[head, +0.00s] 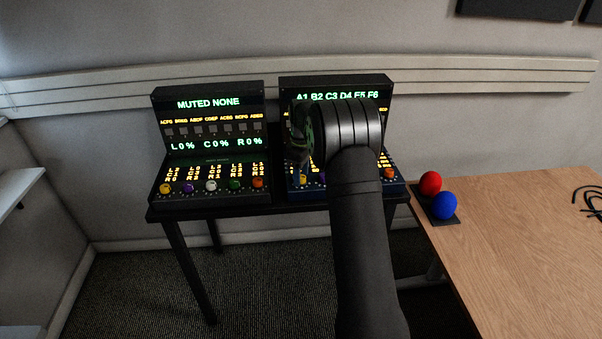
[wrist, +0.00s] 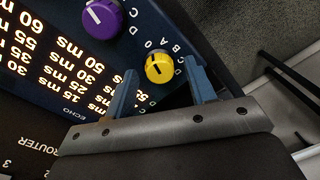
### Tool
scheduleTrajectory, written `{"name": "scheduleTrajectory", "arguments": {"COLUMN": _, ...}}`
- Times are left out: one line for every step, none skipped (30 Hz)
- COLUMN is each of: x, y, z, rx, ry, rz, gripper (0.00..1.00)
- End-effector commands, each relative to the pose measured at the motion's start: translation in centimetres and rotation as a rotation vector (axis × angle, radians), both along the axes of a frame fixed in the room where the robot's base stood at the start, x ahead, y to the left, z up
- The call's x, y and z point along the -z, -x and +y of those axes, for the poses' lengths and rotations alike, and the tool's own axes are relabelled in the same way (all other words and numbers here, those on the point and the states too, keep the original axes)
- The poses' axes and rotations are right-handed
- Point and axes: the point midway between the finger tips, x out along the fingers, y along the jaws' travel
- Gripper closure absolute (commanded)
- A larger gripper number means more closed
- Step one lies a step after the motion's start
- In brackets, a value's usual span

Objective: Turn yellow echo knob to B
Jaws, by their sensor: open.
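The yellow knob (wrist: 159,68) sits on the dark blue console, with letters including A, B, C and D around it and the word ECHO printed nearby. A dark pointer line crosses its face; I cannot tell which letter it meets. My gripper (wrist: 161,72) is open, its two blue fingers on either side of the knob, and no contact is clear. In the head view the yellow knob (head: 303,180) is at the lower left of the right console (head: 397,190), close to my gripper (head: 296,178). My arm hides much of that console.
A purple knob (wrist: 102,18) stands next to the yellow one. The left console (head: 210,200) has its own row of coloured knobs, including a yellow one.

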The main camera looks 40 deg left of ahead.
Motion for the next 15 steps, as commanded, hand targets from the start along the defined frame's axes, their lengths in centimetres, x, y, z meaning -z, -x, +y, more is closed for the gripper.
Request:
{"name": "scheduleTrajectory", "arguments": {"x": -0.01, "y": 0.00, "z": 0.00, "rx": 0.000, "ry": 0.000, "rz": 0.000, "gripper": 0.50}}
{"name": "scheduleTrajectory", "arguments": {"x": -0.01, "y": 0.00, "z": 0.00, "rx": 0.000, "ry": 0.000, "rz": 0.000, "gripper": 0.50}}
{"name": "scheduleTrajectory", "arguments": {"x": -0.01, "y": 0.00, "z": 0.00, "rx": 0.000, "ry": 0.000, "rz": 0.000, "gripper": 0.52}}
{"name": "scheduleTrajectory", "arguments": {"x": -0.02, "y": -0.01, "z": 0.00, "rx": 0.000, "ry": 0.000, "rz": 0.000, "gripper": 0.57}}
{"name": "scheduleTrajectory", "arguments": {"x": -0.02, "y": -0.01, "z": 0.00, "rx": 0.000, "ry": 0.000, "rz": 0.000, "gripper": 0.63}}
{"name": "scheduleTrajectory", "arguments": {"x": -0.03, "y": -0.01, "z": 0.00, "rx": 0.000, "ry": 0.000, "rz": 0.000, "gripper": 0.71}}
{"name": "scheduleTrajectory", "arguments": {"x": -0.03, "y": -0.01, "z": 0.00, "rx": 0.000, "ry": 0.000, "rz": 0.000, "gripper": 0.77}}
{"name": "scheduleTrajectory", "arguments": {"x": -0.03, "y": -0.01, "z": 0.00, "rx": 0.000, "ry": 0.000, "rz": 0.000, "gripper": 0.83}}
{"name": "scheduleTrajectory", "arguments": {"x": -0.04, "y": -0.01, "z": 0.00, "rx": 0.000, "ry": 0.000, "rz": 0.000, "gripper": 0.91}}
{"name": "scheduleTrajectory", "arguments": {"x": -0.04, "y": -0.01, "z": 0.00, "rx": 0.000, "ry": 0.000, "rz": 0.000, "gripper": 0.94}}
{"name": "scheduleTrajectory", "arguments": {"x": -0.04, "y": -0.01, "z": 0.00, "rx": 0.000, "ry": 0.000, "rz": 0.000, "gripper": 0.94}}
{"name": "scheduleTrajectory", "arguments": {"x": -0.04, "y": -0.01, "z": 0.00, "rx": 0.000, "ry": 0.000, "rz": 0.000, "gripper": 0.94}}
{"name": "scheduleTrajectory", "arguments": {"x": -0.05, "y": -0.01, "z": 0.00, "rx": 0.001, "ry": 0.000, "rz": 0.000, "gripper": 0.94}}
{"name": "scheduleTrajectory", "arguments": {"x": -0.05, "y": -0.01, "z": 0.00, "rx": 0.003, "ry": 0.000, "rz": 0.000, "gripper": 0.94}}
{"name": "scheduleTrajectory", "arguments": {"x": -0.05, "y": -0.02, "z": -0.01, "rx": 0.006, "ry": 0.000, "rz": 0.000, "gripper": 0.94}}
